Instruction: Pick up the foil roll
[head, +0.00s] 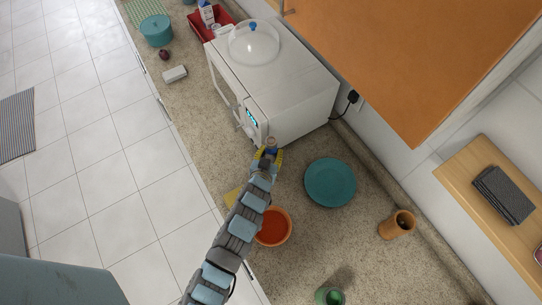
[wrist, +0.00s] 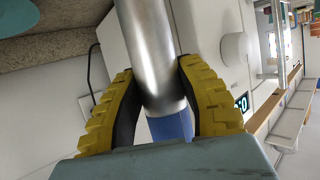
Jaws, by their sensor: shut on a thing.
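The foil roll (wrist: 147,45) is a silver cylinder with a blue section at one end, seen close up in the wrist view. My gripper (wrist: 160,92) is shut on it, with one yellow finger pressed against each side. The roll runs out of the picture at the top, so that end is hidden. In the head view my gripper (head: 269,154) is in front of the microwave, and only a small tip of the roll (head: 271,142) shows above the fingers.
The white microwave (head: 295,95) stands just beyond my gripper, with a clear dome (head: 254,45) on top. A teal plate (head: 330,182) lies to the right. An orange bowl (head: 273,227) is beside my arm.

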